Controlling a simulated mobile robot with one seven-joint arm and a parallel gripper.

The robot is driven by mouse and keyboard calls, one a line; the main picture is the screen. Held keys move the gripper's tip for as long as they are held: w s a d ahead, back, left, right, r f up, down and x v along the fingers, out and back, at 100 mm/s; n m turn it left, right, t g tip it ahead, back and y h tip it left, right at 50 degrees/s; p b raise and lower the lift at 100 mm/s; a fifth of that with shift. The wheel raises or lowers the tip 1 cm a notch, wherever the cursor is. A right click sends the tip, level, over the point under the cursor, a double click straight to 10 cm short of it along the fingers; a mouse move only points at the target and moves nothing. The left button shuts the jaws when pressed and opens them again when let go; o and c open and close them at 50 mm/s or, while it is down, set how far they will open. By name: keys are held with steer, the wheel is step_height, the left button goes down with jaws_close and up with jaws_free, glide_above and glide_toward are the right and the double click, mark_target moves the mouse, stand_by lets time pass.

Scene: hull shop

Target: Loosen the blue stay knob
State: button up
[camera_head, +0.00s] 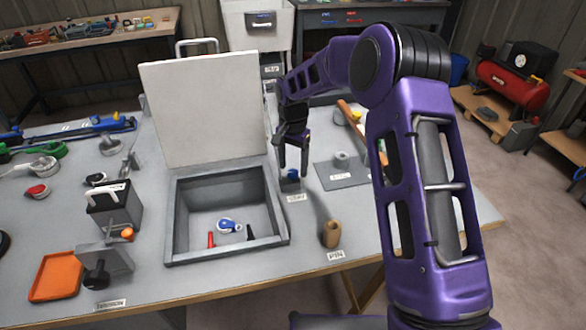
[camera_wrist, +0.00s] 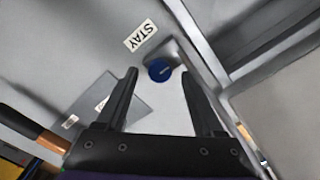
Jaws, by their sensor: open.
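The blue stay knob (camera_head: 293,173) sits on a small grey mount beside the right wall of the open box, with a label in front. In the wrist view the round blue knob (camera_wrist: 159,71) shows next to the STAY label (camera_wrist: 140,35). My gripper (camera_head: 293,172) is open and points down over the knob. In the wrist view my gripper (camera_wrist: 159,75) has its fingertips on either side of the knob in the picture, with a gap showing on both sides. Whether the tips are level with the knob or above it I cannot tell.
The open box (camera_head: 277,241) holds a blue-and-white item and small red and black pieces; its pale lid (camera_head: 205,110) stands raised. A brown pin (camera_head: 331,234) stands in front right. A grey plate (camera_head: 335,180) and a wooden handle (camera_head: 352,117) lie to the right.

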steer(key=shift+f, duration=0.7)
jaws_close()
